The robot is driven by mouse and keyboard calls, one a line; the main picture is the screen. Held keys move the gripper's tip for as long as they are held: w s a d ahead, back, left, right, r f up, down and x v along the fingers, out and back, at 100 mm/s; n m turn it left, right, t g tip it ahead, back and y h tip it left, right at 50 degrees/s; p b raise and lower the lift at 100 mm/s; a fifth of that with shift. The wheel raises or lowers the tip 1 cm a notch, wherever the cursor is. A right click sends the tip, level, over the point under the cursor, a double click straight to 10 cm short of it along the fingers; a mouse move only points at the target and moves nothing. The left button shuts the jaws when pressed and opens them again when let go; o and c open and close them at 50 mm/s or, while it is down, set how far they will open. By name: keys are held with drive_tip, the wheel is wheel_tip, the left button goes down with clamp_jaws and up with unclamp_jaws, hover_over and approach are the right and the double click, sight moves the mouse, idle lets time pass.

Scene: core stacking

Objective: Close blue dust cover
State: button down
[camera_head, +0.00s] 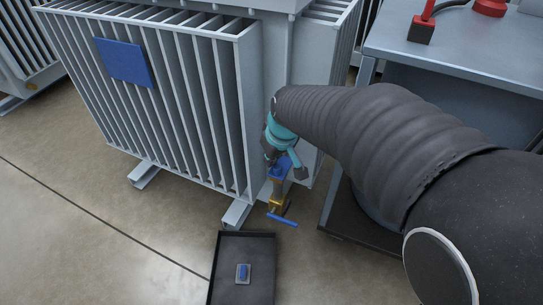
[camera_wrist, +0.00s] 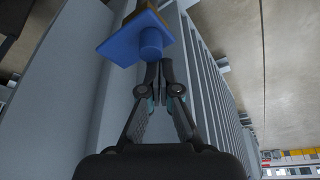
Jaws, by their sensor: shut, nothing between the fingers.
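The blue dust cover (camera_wrist: 118,47) shows at the top of the wrist view as a flat plate with a round knob. In the head view a blue piece (camera_head: 281,170), which looks like this cover, sits at the top of a brass valve (camera_head: 276,196) low on the transformer. My gripper (camera_wrist: 160,66) is shut and empty, with its fingertips just below the knob in the wrist view. I cannot tell whether they touch it. In the head view my gripper (camera_head: 284,158) is beside the cover, partly hidden by my sleeved arm.
The grey finned transformer (camera_head: 250,110) stands behind the valve. A blue handle (camera_head: 282,220) sticks out at the valve's bottom. A black tray (camera_head: 262,240) with a small blue-and-grey part lies on the floor. A workbench (camera_head: 450,50) stands at right. Floor at left is clear.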

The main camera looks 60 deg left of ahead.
sight(281, 177)
drive_tip(key=shift+d, duration=0.1)
idle(0.3)
drive_tip(key=p+v, duration=0.5)
drive_tip(key=v, duration=0.5)
drive_tip(key=shift+w, duration=0.35)
